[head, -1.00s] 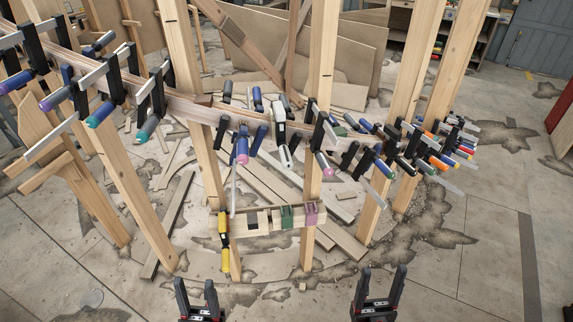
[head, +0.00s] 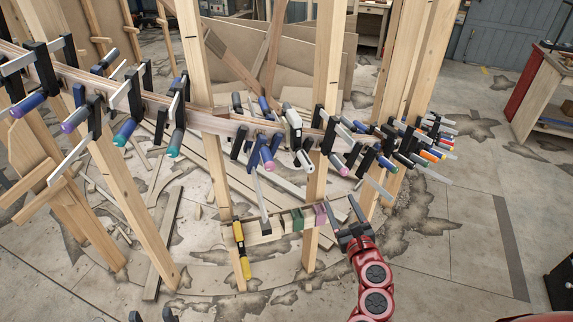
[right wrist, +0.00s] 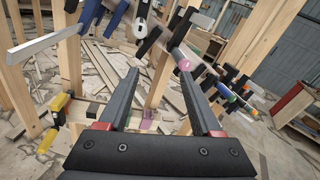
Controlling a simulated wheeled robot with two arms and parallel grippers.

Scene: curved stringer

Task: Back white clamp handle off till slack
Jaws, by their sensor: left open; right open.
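The white clamp (head: 293,120) sits on the curved wooden stringer (head: 205,118), right of a blue-handled clamp. Its pale handle (head: 304,160) hangs below the stringer, and a white handle end shows at the top of the right wrist view (right wrist: 140,28). My right gripper (head: 342,206) is open and empty, below and to the right of that handle, clear of it. Its two fingers (right wrist: 157,62) point toward the clamps in the right wrist view. My left gripper (head: 152,315) is open at the bottom edge, with only its fingertips in view.
A pink-ended clamp handle (head: 342,170) hangs close to the right of the white one. Upright posts (head: 323,90) stand around the stringer. A low wooden rack (head: 267,237) with a yellow tool (head: 241,250) stands below. Open floor (head: 450,255) lies to the right.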

